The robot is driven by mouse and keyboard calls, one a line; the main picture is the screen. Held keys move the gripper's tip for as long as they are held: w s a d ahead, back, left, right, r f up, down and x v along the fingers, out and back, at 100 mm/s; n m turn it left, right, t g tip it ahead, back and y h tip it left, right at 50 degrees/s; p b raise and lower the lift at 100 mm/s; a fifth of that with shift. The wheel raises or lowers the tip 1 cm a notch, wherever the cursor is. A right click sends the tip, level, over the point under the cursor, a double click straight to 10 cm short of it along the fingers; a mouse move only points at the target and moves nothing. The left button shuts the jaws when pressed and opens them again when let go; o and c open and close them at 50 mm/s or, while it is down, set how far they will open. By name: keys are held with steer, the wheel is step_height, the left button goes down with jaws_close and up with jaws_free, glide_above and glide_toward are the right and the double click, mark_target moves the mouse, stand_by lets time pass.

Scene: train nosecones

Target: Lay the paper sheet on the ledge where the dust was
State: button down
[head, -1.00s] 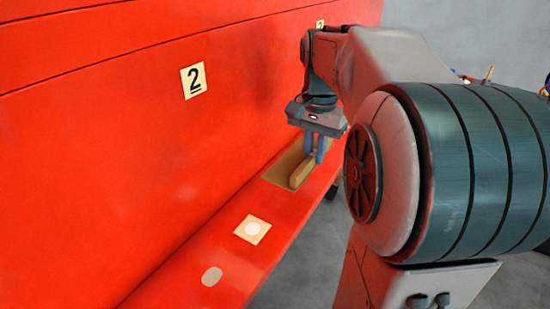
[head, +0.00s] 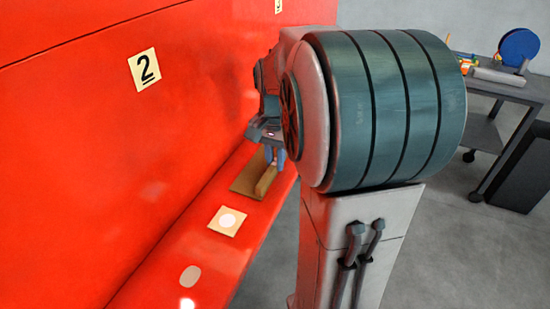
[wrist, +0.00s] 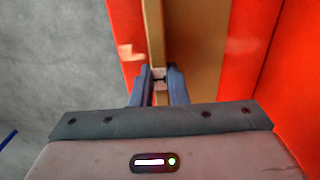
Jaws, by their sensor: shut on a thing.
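A flat brown sheet (head: 246,180), which looks like the paper sheet, lies on the red ledge (head: 210,262). A raised tan bar (head: 265,184) runs along its outer side; I cannot tell if it is joined to the sheet. My gripper (head: 276,158) points down at the bar's far part, its blue fingers shut on it. In the wrist view the fingers (wrist: 159,74) close around the bar (wrist: 154,30), with the sheet (wrist: 195,45) beside it on the right. No dust shows clearly. My arm hides the ledge beyond.
Nearer on the ledge are a tan square with a white disc (head: 227,220) and a pale oval patch (head: 190,276). A dark cart (head: 510,88) with items stands at right. Grey floor lies open past the ledge edge.

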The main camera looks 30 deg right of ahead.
mark_target(275, 162)
steer(key=shift+f, duration=0.1)
steer(key=c, duration=1.8)
jaws_free()
steer(key=shift+f, duration=0.1)
steer(key=shift+c, duration=0.2)
steer(key=o, duration=0.4)
step_height(275, 162, up, 12)
steer(key=shift+r, duration=0.25)
